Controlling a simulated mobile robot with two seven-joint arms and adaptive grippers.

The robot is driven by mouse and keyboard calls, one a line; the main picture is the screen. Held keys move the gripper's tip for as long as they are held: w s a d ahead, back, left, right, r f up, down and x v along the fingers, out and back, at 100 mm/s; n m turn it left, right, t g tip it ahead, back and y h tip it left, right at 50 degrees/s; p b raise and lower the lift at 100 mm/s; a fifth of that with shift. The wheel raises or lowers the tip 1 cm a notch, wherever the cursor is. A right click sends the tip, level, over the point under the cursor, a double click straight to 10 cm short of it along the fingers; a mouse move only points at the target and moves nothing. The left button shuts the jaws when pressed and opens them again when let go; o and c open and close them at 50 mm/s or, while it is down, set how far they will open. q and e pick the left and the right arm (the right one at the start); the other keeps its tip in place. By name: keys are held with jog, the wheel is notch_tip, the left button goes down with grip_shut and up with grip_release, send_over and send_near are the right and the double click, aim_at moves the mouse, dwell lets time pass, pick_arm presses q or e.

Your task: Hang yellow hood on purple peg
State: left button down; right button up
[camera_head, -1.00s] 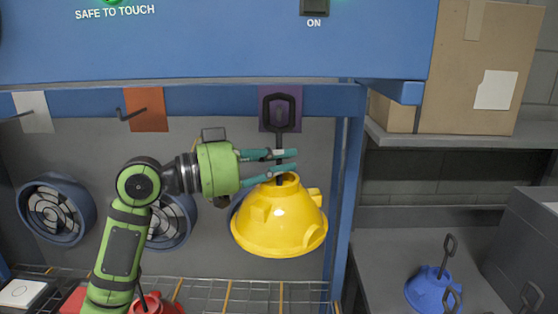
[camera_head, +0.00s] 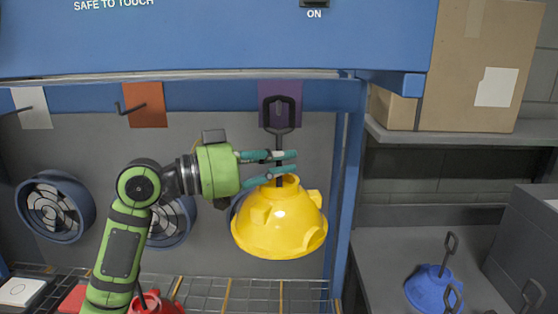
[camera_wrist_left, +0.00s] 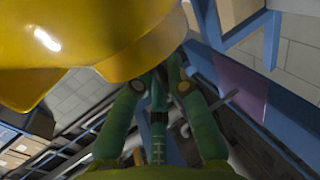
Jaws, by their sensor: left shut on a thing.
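The yellow hood (camera_head: 281,222) hangs upright below a dark stem with a loop handle (camera_head: 281,112) at its top. My left gripper (camera_head: 294,165) is shut on the stem of the yellow hood, just above its dome. The yellow hood also fills the upper left of the left wrist view (camera_wrist_left: 90,45). The purple plate (camera_head: 266,89) of the peg is behind the loop handle; the peg itself is hidden there in the head view. In the left wrist view the purple plate (camera_wrist_left: 240,88) shows beside the fingers. My right gripper is in neither view.
An orange plate (camera_head: 145,95) with a bare dark hook and a white plate (camera_head: 33,105) are to the left. A blue post (camera_head: 346,200) stands right of the yellow hood. A blue hood (camera_head: 428,288) stands on the grey surface at right. A red hood (camera_head: 160,303) is low behind my arm.

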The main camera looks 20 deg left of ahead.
pick_arm(q)
jog(key=shift+f+b, duration=0.45)
jog(key=shift+f, duration=0.05)
jog(key=c, duration=1.2)
grip_release()
jog(key=shift+s, duration=0.1)
jog(key=shift+o, duration=0.2)
jog(key=v, duration=1.2)
jog(key=shift+r, duration=0.1)
